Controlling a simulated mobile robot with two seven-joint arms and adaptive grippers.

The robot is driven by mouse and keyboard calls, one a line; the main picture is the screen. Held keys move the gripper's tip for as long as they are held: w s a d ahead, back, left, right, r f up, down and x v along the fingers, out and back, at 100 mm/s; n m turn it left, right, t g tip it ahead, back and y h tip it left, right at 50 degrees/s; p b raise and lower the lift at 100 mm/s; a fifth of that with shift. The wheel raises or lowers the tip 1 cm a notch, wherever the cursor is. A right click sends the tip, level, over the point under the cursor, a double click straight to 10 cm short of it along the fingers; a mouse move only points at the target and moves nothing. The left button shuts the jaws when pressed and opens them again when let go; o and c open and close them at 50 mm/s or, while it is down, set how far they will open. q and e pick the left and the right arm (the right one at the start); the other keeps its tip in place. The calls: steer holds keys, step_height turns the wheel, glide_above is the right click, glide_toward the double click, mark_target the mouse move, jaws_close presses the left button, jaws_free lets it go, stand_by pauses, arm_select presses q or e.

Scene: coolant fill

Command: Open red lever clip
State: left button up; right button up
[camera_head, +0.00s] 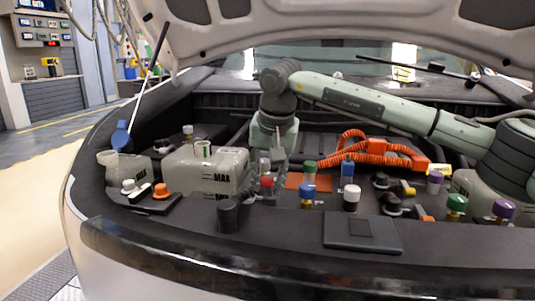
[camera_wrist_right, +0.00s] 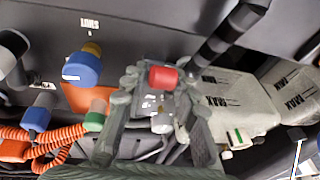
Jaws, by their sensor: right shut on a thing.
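The red-topped clip (camera_head: 267,182) stands in the engine bay, right of the large grey MAX tank. In the right wrist view its red part (camera_wrist_right: 163,77) sits on a small grey body between my fingers. My right gripper (camera_head: 270,168) reaches down onto it from behind. In the wrist view the fingers of my right gripper (camera_wrist_right: 160,95) lie on both sides of the grey body and are shut on it. The fingers hide part of the clip, and I cannot tell whether its lever is raised. My left gripper is not in view.
A grey MAX tank (camera_head: 198,172) stands close on the left. A blue cap (camera_head: 308,190) and a green cap (camera_head: 310,166) stand close on the right. Orange ribbed hose (camera_head: 375,153) lies behind them. The open hood (camera_head: 330,18) hangs overhead.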

steer(key=shift+w+d+r, duration=0.15)
steer(key=shift+w+r, duration=0.05)
steer(key=shift+w, duration=0.25)
steer(key=shift+c, duration=0.4)
steer(key=shift+w+p, duration=0.1)
steer(key=shift+p, duration=0.25)
steer(key=shift+c, duration=0.2)
steer(key=shift+w+d+r, duration=0.1)
steer(key=shift+r, duration=0.05)
jaws_close()
steer(key=shift+w+r+p, duration=0.1)
steer(key=shift+w+p, duration=0.1)
steer(key=shift+p, duration=0.15)
steer(key=shift+w, duration=0.25)
steer(key=shift+w+r+p, duration=0.15)
steer(key=shift+w+p, duration=0.2)
steer(key=shift+p, duration=0.15)
steer(key=shift+w+d+p, duration=0.15)
steer(key=shift+w+p, duration=0.15)
steer(key=shift+w, duration=0.05)
